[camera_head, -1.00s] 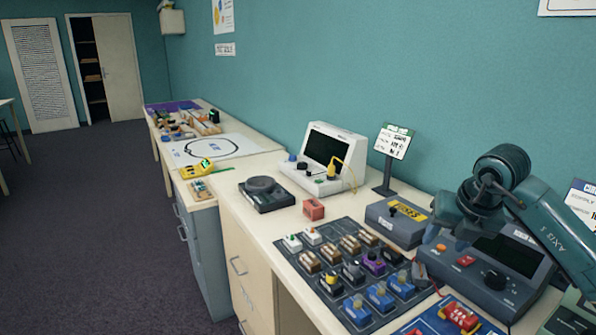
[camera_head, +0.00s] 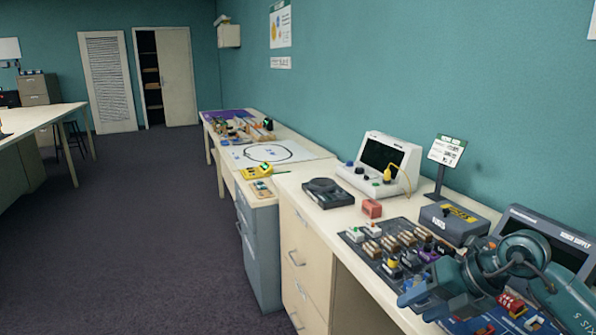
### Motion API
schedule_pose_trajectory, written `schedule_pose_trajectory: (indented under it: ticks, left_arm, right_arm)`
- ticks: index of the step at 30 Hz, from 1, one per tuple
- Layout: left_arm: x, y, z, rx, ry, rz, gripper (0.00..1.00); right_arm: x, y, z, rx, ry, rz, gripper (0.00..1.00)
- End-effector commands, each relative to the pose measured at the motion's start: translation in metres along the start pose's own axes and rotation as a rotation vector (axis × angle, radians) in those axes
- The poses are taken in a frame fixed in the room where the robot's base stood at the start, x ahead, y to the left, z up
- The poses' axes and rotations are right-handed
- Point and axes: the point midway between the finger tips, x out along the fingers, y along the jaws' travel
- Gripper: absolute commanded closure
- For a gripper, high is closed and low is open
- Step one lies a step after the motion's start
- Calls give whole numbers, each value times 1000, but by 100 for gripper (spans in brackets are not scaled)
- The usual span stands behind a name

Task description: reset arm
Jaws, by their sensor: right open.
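My right arm comes in from the lower right, teal and dark grey. Its gripper (camera_head: 418,303) is low over the front part of the dark component mat (camera_head: 352,238), with its jaws apart. I see nothing held between the jaws. The arm hides part of the mat and the lower part of the power supply (camera_head: 545,226). Whether the gripper touches anything below it I cannot tell. My left gripper is out of view.
Several small component blocks stand on the mat. Behind it are a fuse box (camera_head: 452,222), a sign on a stand (camera_head: 446,151) and an oscilloscope (camera_head: 385,160). A red block (camera_head: 372,208) and a black device (camera_head: 327,192) sit farther along. Open floor (camera_head: 150,240) lies left.

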Motion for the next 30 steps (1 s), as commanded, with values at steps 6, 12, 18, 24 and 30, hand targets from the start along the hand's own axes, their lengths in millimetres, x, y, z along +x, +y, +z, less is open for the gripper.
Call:
schedule_pose_trajectory:
  ticks: [6, 12, 18, 24, 30]
  left_arm:
    - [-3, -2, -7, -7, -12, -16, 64]
    - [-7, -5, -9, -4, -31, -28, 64]
    - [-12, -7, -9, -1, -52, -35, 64]
    - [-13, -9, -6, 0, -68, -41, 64]
    - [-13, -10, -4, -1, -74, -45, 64]
  right_arm:
    - [41, 107, -80, 221, 116, 748, 51]
    - [32, 114, -83, 858, -38, 1221, 51]
    - [76, 18, -122, 1726, -278, 1176, 51]
    - [119, -40, -207, 2254, -351, 871, 51]
    - [132, -53, -247, 2421, -345, 722, 51]
